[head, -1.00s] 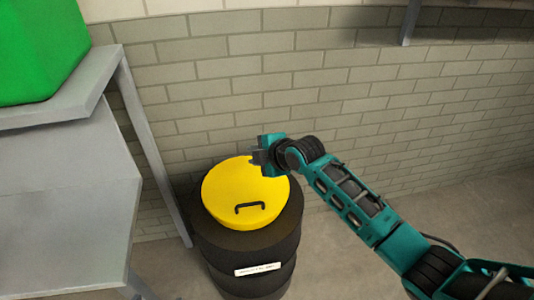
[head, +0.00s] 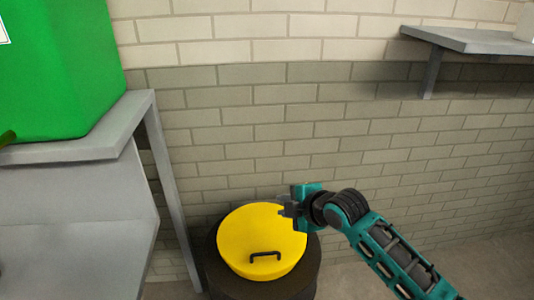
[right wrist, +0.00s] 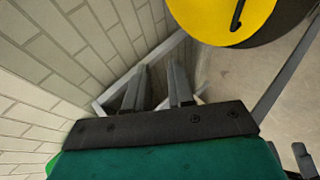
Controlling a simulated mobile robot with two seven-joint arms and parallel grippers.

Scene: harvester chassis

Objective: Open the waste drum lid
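The round yellow waste drum lid (head: 245,232) lies on top of the black drum (head: 232,284), low in the middle of the head view. Its dark bar handle (head: 265,255) is on the near side. The lid also shows at the top of the right wrist view (right wrist: 205,18), with part of the handle (right wrist: 237,16). My right gripper (head: 288,207) is by the lid's far right edge, apart from the handle. Its two fingers (right wrist: 161,82) stand apart with nothing between them. I cannot tell whether they touch the lid. My left gripper is out of view.
A grey bench (head: 70,225) with a large green container (head: 60,75) stands at left, its leg (head: 172,195) close to the drum. A brick wall (head: 250,120) is behind. A grey shelf (head: 475,40) is at upper right. Floor right of the drum is clear.

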